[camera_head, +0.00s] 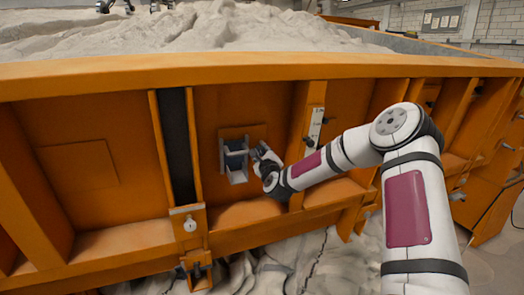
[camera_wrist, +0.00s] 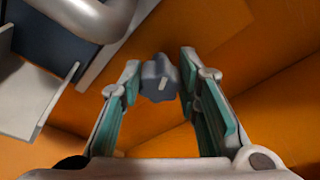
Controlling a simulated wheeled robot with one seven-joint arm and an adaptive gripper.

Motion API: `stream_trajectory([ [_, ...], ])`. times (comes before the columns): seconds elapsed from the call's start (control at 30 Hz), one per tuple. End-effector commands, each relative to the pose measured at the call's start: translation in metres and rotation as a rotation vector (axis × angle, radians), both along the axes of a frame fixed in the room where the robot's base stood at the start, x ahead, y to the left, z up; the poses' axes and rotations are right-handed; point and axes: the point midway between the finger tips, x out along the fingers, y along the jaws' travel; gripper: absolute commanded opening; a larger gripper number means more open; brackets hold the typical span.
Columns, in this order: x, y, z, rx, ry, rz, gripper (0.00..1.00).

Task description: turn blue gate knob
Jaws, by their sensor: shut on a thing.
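The blue-grey gate knob (camera_wrist: 158,80) is a small lobed knob with a pale mark on its face. In the wrist view it sits between the tips of my gripper (camera_wrist: 160,72), which is shut on it. In the head view my gripper (camera_head: 259,156) is at the right side of the small blue gate (camera_head: 236,160) on the orange sandbed wall. The knob itself is hidden or too small to tell there. The gate's dark blue panel (camera_wrist: 58,45) and pale metal chute also show at the upper left of the wrist view.
The orange sandbed wall (camera_head: 90,215) has upright ribs beside the gate. A dark vertical strip (camera_head: 175,140) stands to the left, above a latch plate (camera_head: 188,222). A white scale (camera_head: 316,125) with dark knobs is on the right. Sand (camera_head: 200,28) lies behind the top rail.

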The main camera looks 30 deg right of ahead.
Motion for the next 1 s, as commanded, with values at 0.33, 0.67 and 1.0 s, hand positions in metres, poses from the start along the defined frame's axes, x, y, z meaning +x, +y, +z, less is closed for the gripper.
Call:
stream_trajectory([
  [0.33,-0.0014,-0.0023,-0.0004,0.263,-0.024,0.044,0.02],
  [0.67,-0.0007,-0.002,-0.0005,0.386,-0.036,0.066,0.02],
  [1.0,-0.0003,-0.0015,-0.0011,0.407,-0.037,0.072,0.02],
])
